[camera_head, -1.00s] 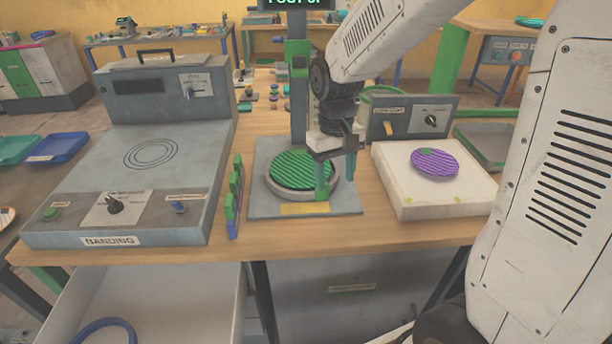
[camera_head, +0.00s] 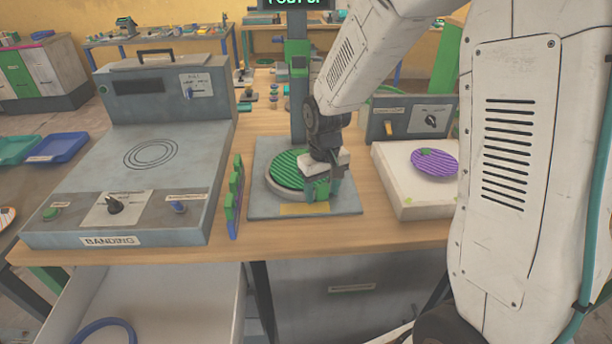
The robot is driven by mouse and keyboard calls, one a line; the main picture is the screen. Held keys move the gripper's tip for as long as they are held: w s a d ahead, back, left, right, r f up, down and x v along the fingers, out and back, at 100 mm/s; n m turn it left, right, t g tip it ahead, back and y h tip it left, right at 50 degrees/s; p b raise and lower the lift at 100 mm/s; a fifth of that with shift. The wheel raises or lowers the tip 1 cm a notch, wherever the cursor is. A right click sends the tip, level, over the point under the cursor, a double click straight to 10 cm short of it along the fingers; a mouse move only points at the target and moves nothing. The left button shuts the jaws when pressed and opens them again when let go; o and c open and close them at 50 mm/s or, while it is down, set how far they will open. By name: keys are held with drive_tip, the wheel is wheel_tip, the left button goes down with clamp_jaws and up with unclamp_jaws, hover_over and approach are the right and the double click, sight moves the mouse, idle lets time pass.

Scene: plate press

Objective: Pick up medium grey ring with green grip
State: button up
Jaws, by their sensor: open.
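A grey ring (camera_head: 275,194) lies on the grey base plate of the press, around a green disc with dark stripes (camera_head: 290,167). My gripper (camera_head: 322,192) is low over the right front side of this ring and hides that part. Its fingers point down and are open. A green piece shows at the fingers; I cannot tell whether it is the ring's grip or part of a finger. Whether the fingers touch the ring is hidden.
The press column (camera_head: 298,90) stands behind the disc. Left are a narrow upright rack (camera_head: 236,200) and the grey banding machine (camera_head: 125,190). Right is a white block (camera_head: 405,195) bearing a purple striped disc (camera_head: 434,163). A blue ring (camera_head: 105,332) lies in the open drawer.

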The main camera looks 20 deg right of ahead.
drive_tip(key=c, duration=1.2)
drive_tip(key=shift+r, duration=0.15)
